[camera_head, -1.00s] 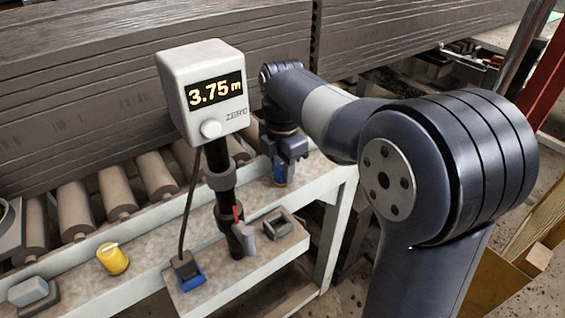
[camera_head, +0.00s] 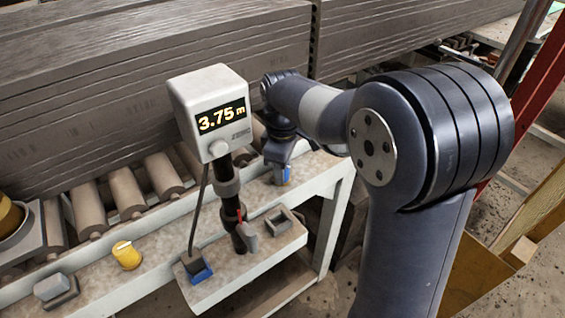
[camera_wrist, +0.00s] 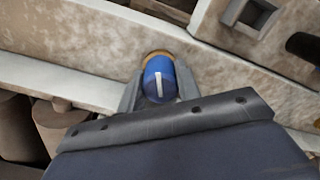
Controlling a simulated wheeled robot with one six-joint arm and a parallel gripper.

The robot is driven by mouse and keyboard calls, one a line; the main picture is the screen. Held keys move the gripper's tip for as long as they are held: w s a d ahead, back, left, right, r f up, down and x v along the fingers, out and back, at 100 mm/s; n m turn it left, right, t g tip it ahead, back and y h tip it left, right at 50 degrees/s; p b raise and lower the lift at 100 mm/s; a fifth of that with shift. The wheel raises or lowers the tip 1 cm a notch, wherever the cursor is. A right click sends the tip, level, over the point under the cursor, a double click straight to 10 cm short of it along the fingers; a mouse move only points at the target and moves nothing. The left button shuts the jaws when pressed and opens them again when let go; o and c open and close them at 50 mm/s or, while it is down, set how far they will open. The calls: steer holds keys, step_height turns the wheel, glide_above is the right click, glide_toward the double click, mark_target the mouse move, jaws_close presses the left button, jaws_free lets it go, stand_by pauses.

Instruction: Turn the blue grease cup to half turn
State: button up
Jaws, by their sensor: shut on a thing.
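The blue grease cup (camera_wrist: 160,76) sits on the pale frame rail, with a brass-coloured base behind it and a white line on its top. In the wrist view the line runs nearly straight up and down. My gripper (camera_wrist: 156,84) is shut on the cup, one finger on each side. In the head view the blue cup (camera_head: 286,173) shows only as a small patch beside my gripper (camera_head: 279,170), at the far end of the rail. A yellow grease cup (camera_head: 127,255) stands apart on the same rail at the left.
A display box (camera_head: 211,112) reading 3.75 m stands on a black post left of my arm. A shelf below it (camera_head: 245,268) carries a blue-ended block and a grey bracket. Rollers (camera_head: 125,190) and stacked grey clay slabs (camera_head: 150,90) lie behind the rail.

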steer(key=m+p, duration=0.1)
steer(key=m, duration=0.4)
steer(key=shift+r+m, duration=0.1)
steer(key=shift+m, duration=0.2)
steer(key=m+p, duration=0.1)
steer(key=m, duration=0.5)
steer(key=shift+p, duration=0.4)
steer(key=m, duration=0.5)
steer(key=shift+m+p, duration=0.35)
steer(key=shift+m, duration=0.05)
steer(key=m, duration=0.5)
steer(key=shift+a, duration=0.1)
steer(key=shift+m, duration=0.3)
steer(key=o, duration=0.7)
